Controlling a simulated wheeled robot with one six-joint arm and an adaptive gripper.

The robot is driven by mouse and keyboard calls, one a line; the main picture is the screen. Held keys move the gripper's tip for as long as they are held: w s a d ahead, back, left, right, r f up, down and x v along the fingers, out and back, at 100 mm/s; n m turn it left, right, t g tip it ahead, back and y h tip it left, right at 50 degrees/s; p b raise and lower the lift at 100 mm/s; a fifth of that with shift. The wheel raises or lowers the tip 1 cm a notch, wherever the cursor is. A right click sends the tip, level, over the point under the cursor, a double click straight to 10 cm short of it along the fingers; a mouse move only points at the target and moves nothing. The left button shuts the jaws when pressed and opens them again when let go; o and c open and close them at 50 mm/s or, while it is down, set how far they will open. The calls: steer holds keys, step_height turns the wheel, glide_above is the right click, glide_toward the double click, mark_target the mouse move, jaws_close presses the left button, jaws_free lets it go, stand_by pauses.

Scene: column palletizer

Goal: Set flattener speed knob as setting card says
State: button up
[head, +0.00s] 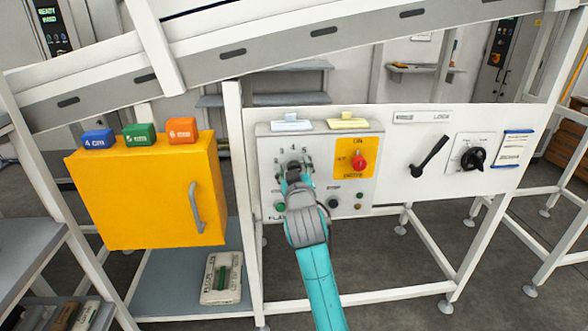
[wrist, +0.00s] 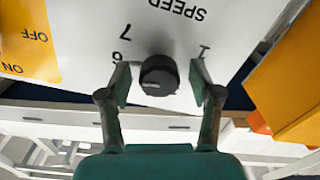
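The flattener speed knob (wrist: 158,76) is a dark round knob on a pale panel, under the upside-down word SPEED in the wrist view. A small light mark shows on its lower left; the digits 7 and 6 are nearby. My gripper (wrist: 160,84) is open, with one finger on each side of the knob and a visible gap to each. In the head view my gripper (head: 292,172) covers most of the knob, with dial digits showing above it. A blue-edged card (head: 513,148) hangs at the panel's right end; its writing is too small to read.
The control box (head: 268,205) also has a red knob (head: 359,162) on a yellow plate, and white and yellow tags on top. A black lever (head: 428,158) and another black dial (head: 473,158) are to the right. A yellow cabinet (head: 140,200) stands left; a conveyor slopes above.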

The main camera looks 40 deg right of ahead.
steer(key=shift+s, duration=0.1)
steer(key=v, duration=1.2)
steer(key=shift+f, duration=0.1)
